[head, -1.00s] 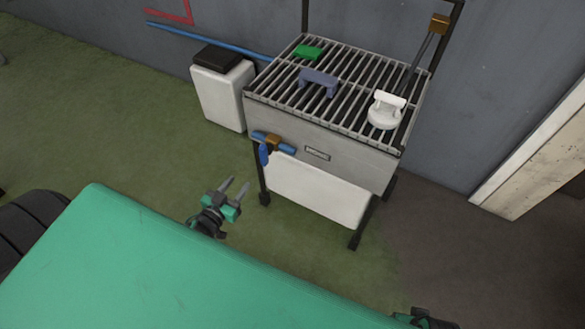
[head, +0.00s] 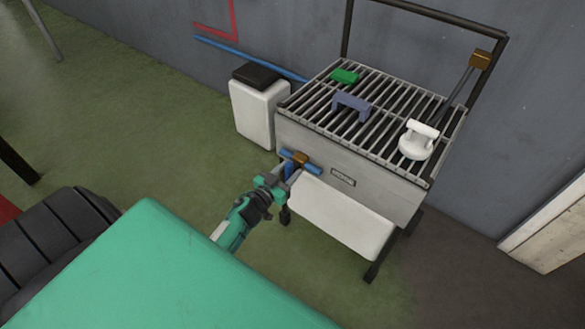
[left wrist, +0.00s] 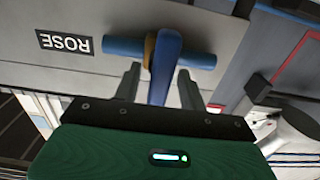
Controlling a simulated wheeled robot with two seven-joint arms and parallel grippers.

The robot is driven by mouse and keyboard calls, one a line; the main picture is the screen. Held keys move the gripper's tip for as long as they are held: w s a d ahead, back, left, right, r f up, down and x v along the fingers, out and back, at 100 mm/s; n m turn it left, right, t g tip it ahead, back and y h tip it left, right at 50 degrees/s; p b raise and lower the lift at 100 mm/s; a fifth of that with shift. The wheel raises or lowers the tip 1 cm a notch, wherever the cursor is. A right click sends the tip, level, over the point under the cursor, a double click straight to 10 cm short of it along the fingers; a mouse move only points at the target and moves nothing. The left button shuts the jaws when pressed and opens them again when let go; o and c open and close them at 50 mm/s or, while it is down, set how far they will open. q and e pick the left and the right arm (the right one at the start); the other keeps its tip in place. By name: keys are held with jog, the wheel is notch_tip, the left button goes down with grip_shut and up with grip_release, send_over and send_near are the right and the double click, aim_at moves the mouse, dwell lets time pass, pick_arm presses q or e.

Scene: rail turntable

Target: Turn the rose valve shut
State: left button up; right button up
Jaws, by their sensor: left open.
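The rose valve has a brass body (head: 300,159) on a short blue pipe, on the front face of the grill-topped cart. The upside-down ROSE label (left wrist: 64,44) is beside it in the left wrist view. Its blue lever (left wrist: 164,65) stands across the pipe (left wrist: 122,47). My left gripper (head: 284,173) is at the valve, partly covering the lever in the head view. In the left wrist view its open fingers (left wrist: 159,86) stand one on each side of the lever, with visible gaps. My right gripper is not in view.
The cart's slatted top (head: 385,115) bears a green block (head: 345,76), a blue-grey handle piece (head: 351,106) and a white round piece (head: 416,147). A white bin with a black lid (head: 254,112) stands left of the cart.

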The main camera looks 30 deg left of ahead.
pick_arm(q)
jog(key=shift+w, duration=0.85)
jog(key=shift+w+d, duration=0.1)
jog(key=shift+w, duration=0.15)
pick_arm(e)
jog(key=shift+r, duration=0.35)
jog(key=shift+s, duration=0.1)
pick_arm(q)
jog(key=shift+c, duration=0.6)
jog(key=c, duration=0.7)
jog(key=shift+o, duration=0.2)
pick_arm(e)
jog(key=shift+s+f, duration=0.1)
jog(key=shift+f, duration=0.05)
